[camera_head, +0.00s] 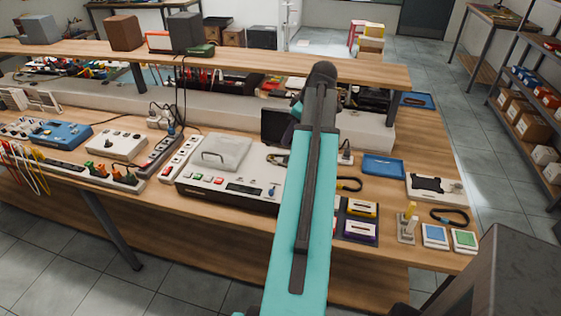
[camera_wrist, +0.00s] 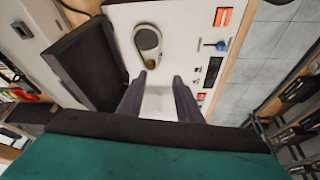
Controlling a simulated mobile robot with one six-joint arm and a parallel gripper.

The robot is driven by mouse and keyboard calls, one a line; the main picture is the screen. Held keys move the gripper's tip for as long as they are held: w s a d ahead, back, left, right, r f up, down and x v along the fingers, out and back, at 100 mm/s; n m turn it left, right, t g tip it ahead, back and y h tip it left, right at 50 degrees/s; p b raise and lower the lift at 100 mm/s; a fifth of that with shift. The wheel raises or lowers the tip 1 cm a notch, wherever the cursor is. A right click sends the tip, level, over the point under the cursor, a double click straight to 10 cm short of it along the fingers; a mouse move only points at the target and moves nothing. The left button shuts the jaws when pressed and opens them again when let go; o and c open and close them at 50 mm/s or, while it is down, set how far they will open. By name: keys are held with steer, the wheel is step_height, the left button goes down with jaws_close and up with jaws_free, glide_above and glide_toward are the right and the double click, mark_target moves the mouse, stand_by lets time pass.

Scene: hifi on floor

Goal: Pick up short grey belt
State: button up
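A small oblong loop with a grey band (camera_wrist: 147,39) and a yellow-green spot at its lower end lies on a pale device top (camera_wrist: 185,25) in the wrist view. It looks like a belt, but I cannot be sure that it is the short grey one. My gripper (camera_wrist: 159,77) is open and empty, its two dark fingers pointing at the pale top. The loop lies just beyond the fingertips, slightly left of the middle. In the head view my arm hides the fingers. Two dark loops, one beside my arm (camera_head: 349,184) and one at right (camera_head: 450,217), lie on the bench.
A black upright panel (camera_wrist: 88,65) stands close left of my fingers. The wooden bench (camera_head: 405,160) carries a blue tray (camera_head: 384,166), coloured cartridges (camera_head: 361,209) and several devices. A raised wooden shelf (camera_head: 270,64) runs behind. Open floor lies at right.

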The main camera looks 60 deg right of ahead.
steer(key=p, duration=0.2)
glide_toward(276, 161)
steer(key=shift+x, duration=1.25)
steer(key=shift+w+a, duration=0.15)
steer(key=shift+p+x, duration=1.3)
steer(key=shift+x, duration=1.25)
jaws_close()
